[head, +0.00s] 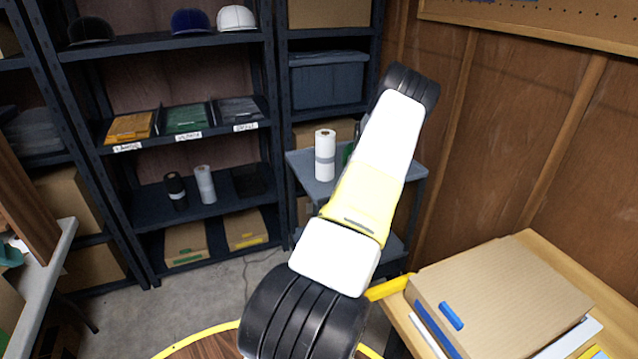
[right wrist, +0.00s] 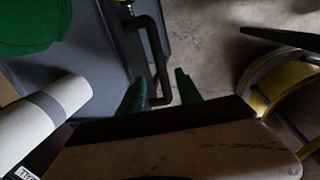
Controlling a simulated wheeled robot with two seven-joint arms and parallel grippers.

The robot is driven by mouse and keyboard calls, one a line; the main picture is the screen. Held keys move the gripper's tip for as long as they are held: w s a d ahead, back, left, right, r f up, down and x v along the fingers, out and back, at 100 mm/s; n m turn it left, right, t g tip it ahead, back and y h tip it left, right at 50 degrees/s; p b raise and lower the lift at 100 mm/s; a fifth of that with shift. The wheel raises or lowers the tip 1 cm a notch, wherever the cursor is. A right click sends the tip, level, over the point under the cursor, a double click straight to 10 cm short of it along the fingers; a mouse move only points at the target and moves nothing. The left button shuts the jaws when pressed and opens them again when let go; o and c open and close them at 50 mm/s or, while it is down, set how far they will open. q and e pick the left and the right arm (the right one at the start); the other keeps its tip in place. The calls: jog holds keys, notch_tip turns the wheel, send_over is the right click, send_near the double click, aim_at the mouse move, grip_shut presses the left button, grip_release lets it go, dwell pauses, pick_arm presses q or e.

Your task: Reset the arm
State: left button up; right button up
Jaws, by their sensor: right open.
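My right arm (head: 375,180), white, yellow and black, reaches up across the middle of the head view. Its gripper is hidden there. In the right wrist view my right gripper (right wrist: 161,78) shows two dark green fingers standing apart, open. No held thing can be made out between them. A black bent bar (right wrist: 160,60) shows close by the left finger; I cannot tell whether they touch. My left gripper is not in view.
A white roll with a grey band (head: 325,155) stands on a grey cart (head: 300,161) beside my arm; it also shows in the wrist view (right wrist: 42,112). Shelves (head: 190,135) stand behind. A cardboard box (head: 505,300) lies on the right table. Concrete floor (head: 225,287) is clear at left.

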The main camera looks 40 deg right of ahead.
dwell(0.4)
jog(key=w+a+r+m, duration=0.1)
jog(key=w+a+r, duration=0.2)
jog(key=a+r, duration=0.45)
jog(key=w+a+r+m, duration=0.1)
jog(key=w+a+r, duration=0.3)
jog(key=a+r, duration=0.4)
jog(key=s+a+r+m+t, duration=0.1)
jog(key=s+a+r+m, duration=0.15)
jog(key=a+r, duration=1)
jog(key=s+a+r+m+t, duration=0.1)
jog(key=s+a+r+m, duration=0.3)
jog(key=a, duration=0.4)
jog(key=s+a+r+m+t, duration=0.1)
jog(key=s+a+r, duration=0.2)
jog(key=s+a, duration=0.4)
jog(key=s+a+m+t+y, duration=0.1)
jog(key=s+a+m, duration=0.3)
jog(key=s+a, duration=0.5)
jog(key=shift+s+a+y, duration=0.35)
jog(key=shift+s+y, duration=0.55)
jog(key=shift+s, duration=0.15)
jog(key=shift+r+m, duration=0.1)
jog(key=shift+m, duration=0.15)
jog(key=shift+c, duration=0.2)
jog(key=shift+d, duration=0.1)
jog(key=shift+c, duration=0.3)
